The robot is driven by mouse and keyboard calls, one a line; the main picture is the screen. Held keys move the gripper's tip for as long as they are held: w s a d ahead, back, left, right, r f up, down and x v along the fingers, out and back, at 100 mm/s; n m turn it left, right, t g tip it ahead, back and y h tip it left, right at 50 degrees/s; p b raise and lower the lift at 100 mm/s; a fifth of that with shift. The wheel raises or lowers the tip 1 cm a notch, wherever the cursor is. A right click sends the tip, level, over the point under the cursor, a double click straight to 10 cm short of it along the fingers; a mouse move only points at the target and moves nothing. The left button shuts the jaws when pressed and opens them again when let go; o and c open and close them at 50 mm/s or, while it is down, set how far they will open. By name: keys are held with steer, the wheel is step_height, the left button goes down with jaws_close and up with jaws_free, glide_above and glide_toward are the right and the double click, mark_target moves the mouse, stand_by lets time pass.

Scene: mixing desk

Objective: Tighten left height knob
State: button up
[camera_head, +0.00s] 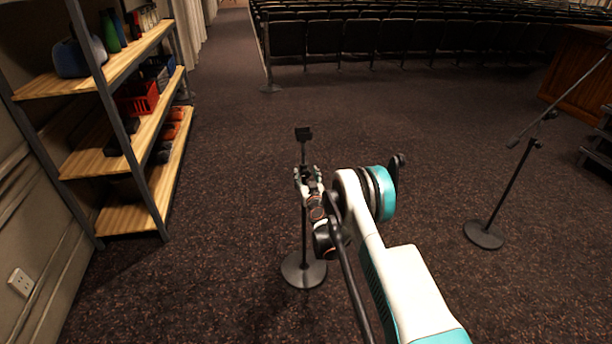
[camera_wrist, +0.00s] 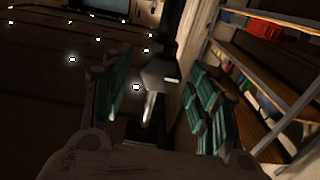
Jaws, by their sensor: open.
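The left stand has a dark round base (camera_head: 303,270), a thin upright pole and a small dark block (camera_head: 303,133) at its top. My gripper (camera_head: 308,174) is at the upper part of this pole, below the top block. In the wrist view, my gripper (camera_wrist: 155,92) is open, with teal-padded fingers at left and right. A dark angular piece (camera_wrist: 159,74) on the pole, likely the height knob or its collar, shows between the fingers. I cannot tell whether either finger touches it. In the head view the knob is too small and hidden by my gripper to make out.
A second stand (camera_head: 484,235) with a slanted boom stands at the right, apart from my arm. A shelf unit (camera_head: 125,150) with bottles and bins is along the left wall. Rows of dark seats (camera_head: 345,37) are at the back. The carpet between is clear.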

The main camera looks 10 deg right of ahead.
steer(key=c, duration=1.1)
steer(key=shift+o, duration=0.2)
steer(key=m, duration=0.4)
steer(key=shift+d+m, duration=0.1)
steer(key=shift+m, duration=0.3)
steer(key=m, duration=0.4)
steer(key=shift+f, duration=0.1)
steer(key=m, duration=0.5)
steer(key=shift+d+f, duration=0.1)
steer(key=shift+s+m, duration=0.1)
steer(key=shift+m, duration=2)
